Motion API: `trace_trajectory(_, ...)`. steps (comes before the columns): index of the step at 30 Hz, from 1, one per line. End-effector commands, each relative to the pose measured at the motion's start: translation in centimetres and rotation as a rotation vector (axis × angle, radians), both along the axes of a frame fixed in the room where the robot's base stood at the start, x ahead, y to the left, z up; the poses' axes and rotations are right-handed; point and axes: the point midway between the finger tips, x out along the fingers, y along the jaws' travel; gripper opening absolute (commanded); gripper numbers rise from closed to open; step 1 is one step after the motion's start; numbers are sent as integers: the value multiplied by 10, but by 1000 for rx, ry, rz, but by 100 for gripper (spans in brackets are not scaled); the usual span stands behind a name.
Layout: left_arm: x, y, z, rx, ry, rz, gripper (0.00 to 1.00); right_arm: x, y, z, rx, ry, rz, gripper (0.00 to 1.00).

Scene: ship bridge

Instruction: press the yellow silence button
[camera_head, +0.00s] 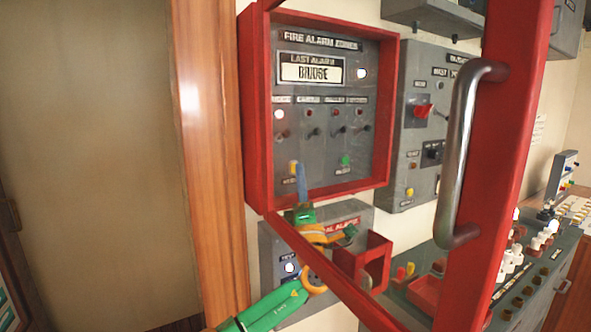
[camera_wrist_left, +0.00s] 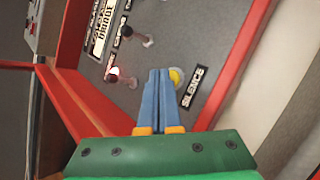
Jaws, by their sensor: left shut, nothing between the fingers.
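The yellow silence button (camera_head: 293,166) is at the lower left of the grey fire alarm panel (camera_head: 320,185). In the left wrist view the yellow button (camera_wrist_left: 177,76) shows just right of my fingertips, partly hidden by them, beside the SILENCE label (camera_wrist_left: 192,87). My left gripper (camera_head: 300,168) is shut and empty, its blue fingers pointing up at the panel. In the left wrist view the fingertips (camera_wrist_left: 160,72) are together, close beside the button; I cannot tell if they touch it. My right gripper is not in view.
A red frame (camera_head: 251,120) borders the panel. The open red door (camera_head: 503,150) with a metal handle (camera_head: 463,140) stands at the right. A green button (camera_head: 345,161) is right of the yellow one. A lower alarm box (camera_head: 268,245) and red holder (camera_head: 377,252) are below.

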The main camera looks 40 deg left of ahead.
Motion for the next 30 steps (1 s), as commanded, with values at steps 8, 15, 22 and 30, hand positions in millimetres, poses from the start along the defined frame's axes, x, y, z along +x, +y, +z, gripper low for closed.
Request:
trace_trajectory(8, 0, 1, 0, 0, 0, 0, 0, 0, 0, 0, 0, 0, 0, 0)
trace_trajectory(15, 1, 3, 0, 0, -1, 1, 0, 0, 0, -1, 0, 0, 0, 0)
trace_trajectory(22, 2, 5, 0, 1, 0, 1, 0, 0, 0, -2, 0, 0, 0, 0)
trace_trajectory(30, 3, 8, 0, 1, 0, 1, 0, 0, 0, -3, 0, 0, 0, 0)
